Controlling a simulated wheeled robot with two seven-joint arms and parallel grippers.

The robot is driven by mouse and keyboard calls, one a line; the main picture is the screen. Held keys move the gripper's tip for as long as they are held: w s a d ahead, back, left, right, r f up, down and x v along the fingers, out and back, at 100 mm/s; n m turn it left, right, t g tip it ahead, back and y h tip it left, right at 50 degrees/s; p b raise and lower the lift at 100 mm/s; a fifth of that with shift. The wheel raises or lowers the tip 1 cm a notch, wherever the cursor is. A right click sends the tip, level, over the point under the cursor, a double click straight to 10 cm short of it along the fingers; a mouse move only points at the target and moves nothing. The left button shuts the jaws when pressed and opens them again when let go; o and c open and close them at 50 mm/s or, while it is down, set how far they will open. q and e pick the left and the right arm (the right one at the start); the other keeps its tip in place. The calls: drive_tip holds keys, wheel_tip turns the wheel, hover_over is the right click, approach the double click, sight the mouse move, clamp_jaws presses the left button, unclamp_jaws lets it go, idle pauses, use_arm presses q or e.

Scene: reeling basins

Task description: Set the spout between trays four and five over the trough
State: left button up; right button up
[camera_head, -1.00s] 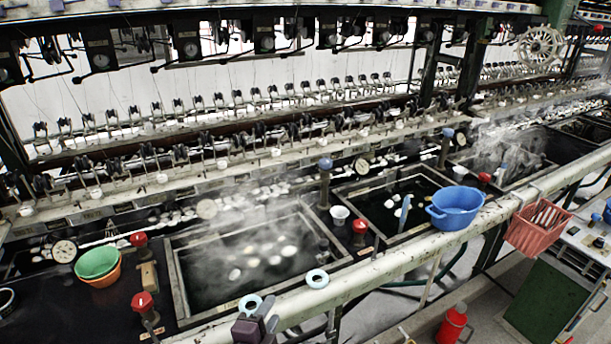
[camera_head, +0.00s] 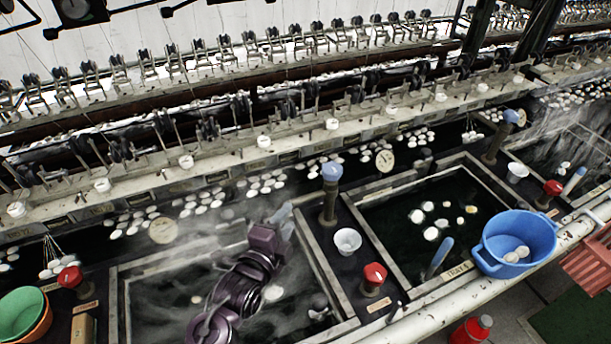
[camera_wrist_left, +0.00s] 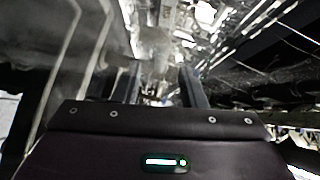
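A blue-knobbed post (camera_head: 331,195), which looks like a spout, stands upright between the steaming left tray (camera_head: 340,328) and the middle tray (camera_head: 365,232). The middle tray's label seems to read TRAY 4. A similar blue-knobbed post (camera_head: 500,137) stands between the middle tray and the right tray (camera_head: 590,145). A dark trough (camera_head: 225,185) with floating white cocoons runs behind the trays. My left gripper (camera_head: 284,221) is over the steaming tray, left of the nearer post and apart from it. In the left wrist view its fingers (camera_wrist_left: 158,88) are spread and empty. My right gripper is not seen.
A white cup (camera_head: 347,241) and a red knob (camera_head: 374,275) stand beside the nearer post. A blue basin (camera_head: 517,243) with cocoons sits at the middle tray's front right. Green and orange bowls (camera_head: 22,312) are at the left. The reeling frame rises behind the trough.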

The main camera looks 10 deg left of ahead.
sight(297, 204)
use_arm(q)
drive_tip(key=x, duration=0.2)
drive_tip(key=p+x, duration=0.1)
drive_tip(key=x, duration=0.1)
drive_tip(key=shift+r, duration=0.35)
drive_tip(key=x, duration=0.3)
drive_tip(key=shift+w+d+f+p, duration=0.1)
drive_tip(key=shift+w+f+p, duration=0.1)
drive_tip(key=shift+p, duration=0.1)
drive_tip(key=c, duration=0.5)
clamp_jaws()
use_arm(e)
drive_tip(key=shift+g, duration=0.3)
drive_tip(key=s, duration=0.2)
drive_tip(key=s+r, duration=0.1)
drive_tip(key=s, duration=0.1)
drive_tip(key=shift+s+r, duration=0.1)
